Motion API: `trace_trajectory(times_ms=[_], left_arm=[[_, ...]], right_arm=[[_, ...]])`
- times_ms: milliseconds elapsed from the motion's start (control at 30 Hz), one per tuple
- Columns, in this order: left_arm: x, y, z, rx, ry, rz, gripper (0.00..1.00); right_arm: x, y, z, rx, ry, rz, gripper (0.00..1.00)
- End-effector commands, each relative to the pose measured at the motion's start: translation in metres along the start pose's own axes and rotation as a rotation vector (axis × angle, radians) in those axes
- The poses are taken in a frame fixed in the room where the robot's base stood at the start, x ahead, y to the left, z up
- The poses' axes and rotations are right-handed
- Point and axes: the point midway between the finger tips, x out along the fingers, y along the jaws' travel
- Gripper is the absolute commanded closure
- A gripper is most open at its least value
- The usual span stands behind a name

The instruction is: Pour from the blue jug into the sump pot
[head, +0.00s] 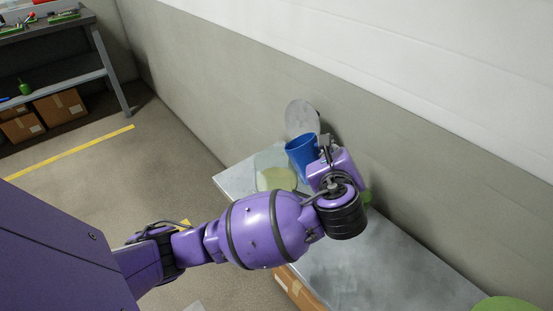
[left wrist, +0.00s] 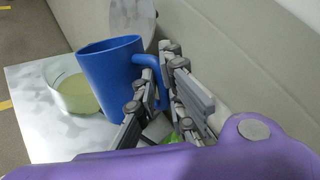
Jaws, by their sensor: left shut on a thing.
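The blue jug (head: 301,156) is beside the sump pot, on its right in the head view; it also shows in the left wrist view (left wrist: 108,78). My left gripper (head: 326,150) is shut on the jug's handle, with its fingers on either side of it in the left wrist view (left wrist: 160,80). The jug looks close to upright with its mouth up; I cannot tell whether its base touches the table. The sump pot, a wide clear round vessel (head: 268,160) with a pale yellow-green inside, stands on the table; it also shows in the left wrist view (left wrist: 55,70). My right gripper is out of view.
A round grey disc (head: 300,113) stands behind the jug near the wall. The grey metal table (head: 375,265) is bare at front right. A green round thing (head: 508,304) is at its right end. Another green thing (head: 365,196) is partly hidden by my wrist.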

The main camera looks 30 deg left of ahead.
Motion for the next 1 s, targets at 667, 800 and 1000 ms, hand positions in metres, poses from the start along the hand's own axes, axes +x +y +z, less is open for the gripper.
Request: trace_trajectory(times_ms=[667, 800, 1000], left_arm=[[0.0026, 0.0028, 0.0082, -0.062, 0.038, 0.000, 1.00], [0.0031, 0.0034, 0.0093, -0.075, 0.046, 0.000, 1.00], [0.0039, 0.0044, 0.0108, -0.092, 0.059, 0.001, 1.00]], right_arm=[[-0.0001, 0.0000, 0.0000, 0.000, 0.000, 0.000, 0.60], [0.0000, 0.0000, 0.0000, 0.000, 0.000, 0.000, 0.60], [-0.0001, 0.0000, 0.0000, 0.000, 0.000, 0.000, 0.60]])
